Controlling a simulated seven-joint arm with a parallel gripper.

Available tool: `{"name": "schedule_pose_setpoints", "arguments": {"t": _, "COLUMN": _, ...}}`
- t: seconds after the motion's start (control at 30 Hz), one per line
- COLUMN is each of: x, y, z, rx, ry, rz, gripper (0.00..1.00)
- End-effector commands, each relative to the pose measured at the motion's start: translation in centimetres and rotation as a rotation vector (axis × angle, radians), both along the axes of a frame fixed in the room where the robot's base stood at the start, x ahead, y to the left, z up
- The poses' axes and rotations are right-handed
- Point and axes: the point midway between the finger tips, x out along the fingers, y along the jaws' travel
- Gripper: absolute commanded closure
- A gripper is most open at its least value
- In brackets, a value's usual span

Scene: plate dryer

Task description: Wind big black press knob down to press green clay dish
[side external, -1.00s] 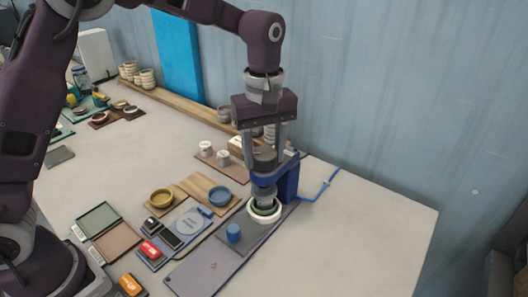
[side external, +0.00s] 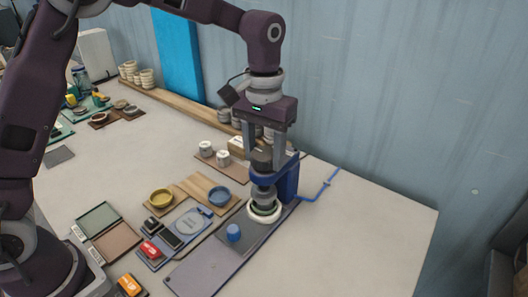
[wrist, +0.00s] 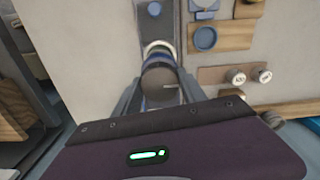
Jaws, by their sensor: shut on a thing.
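The big black press knob (side external: 262,160) tops a blue press (side external: 287,181) at the back right of the work area. My gripper (side external: 265,151) points down from above with its fingers on either side of the knob, shut on it. In the wrist view the dark round knob (wrist: 160,84) sits between the fingers. Below the press arm is a grey press head (side external: 263,192). Under it the green clay dish (side external: 264,209) shows as a dark green rim in a white round mold (side external: 256,219). The head hides the dish's middle, and I cannot tell how firmly they touch.
A blue cup (side external: 233,232) stands on the grey base board (side external: 205,267) in front of the press. Left are a blue bowl (side external: 219,196) and a yellow bowl (side external: 161,198). White pots (side external: 222,157) stand behind.

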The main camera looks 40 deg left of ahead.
Motion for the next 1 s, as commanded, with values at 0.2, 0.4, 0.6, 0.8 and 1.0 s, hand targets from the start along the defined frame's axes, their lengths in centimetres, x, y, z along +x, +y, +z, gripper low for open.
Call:
{"name": "schedule_pose_setpoints", "arguments": {"t": 0.2, "x": 0.05, "y": -0.01, "z": 0.11, "rx": -0.002, "ry": -0.002, "rz": -0.098, "gripper": 0.92}}
{"name": "schedule_pose_setpoints", "arguments": {"t": 0.4, "x": 0.05, "y": -0.01, "z": 0.10, "rx": -0.001, "ry": -0.003, "rz": -0.146, "gripper": 0.92}}
{"name": "schedule_pose_setpoints", "arguments": {"t": 0.6, "x": 0.06, "y": -0.01, "z": 0.11, "rx": -0.001, "ry": -0.003, "rz": -0.161, "gripper": 0.92}}
{"name": "schedule_pose_setpoints", "arguments": {"t": 0.8, "x": 0.06, "y": -0.02, "z": 0.11, "rx": -0.001, "ry": -0.003, "rz": -0.162, "gripper": 0.92}}
{"name": "schedule_pose_setpoints", "arguments": {"t": 1.0, "x": 0.05, "y": -0.01, "z": 0.10, "rx": -0.001, "ry": -0.003, "rz": -0.162, "gripper": 0.34}}
